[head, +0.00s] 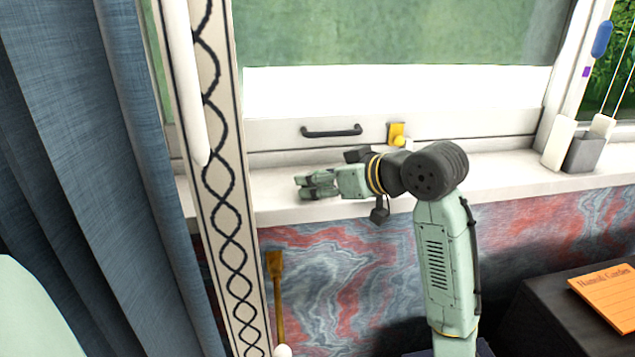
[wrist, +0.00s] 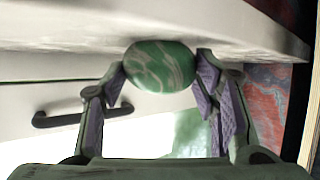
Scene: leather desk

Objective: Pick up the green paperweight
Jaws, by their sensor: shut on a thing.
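The green paperweight (wrist: 160,66) is a rounded, egg-like piece with pale marbled streaks, seen in the wrist view. It sits between the two fingertips of my gripper (wrist: 158,72), which is shut on it, one purple-padded finger at each side. The white sill surface shows just beyond it; whether the paperweight touches it I cannot tell. In the head view my gripper (head: 304,186) reaches left over the white window sill (head: 274,203), and the paperweight is hard to make out there.
A dark window handle (head: 331,131) and a yellow latch (head: 397,134) are behind my arm. A patterned post (head: 226,205) and blue curtain (head: 110,190) stand left of my gripper. A grey box (head: 586,153) is on the sill at right. A dark cabinet holds an orange booklet (head: 606,294).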

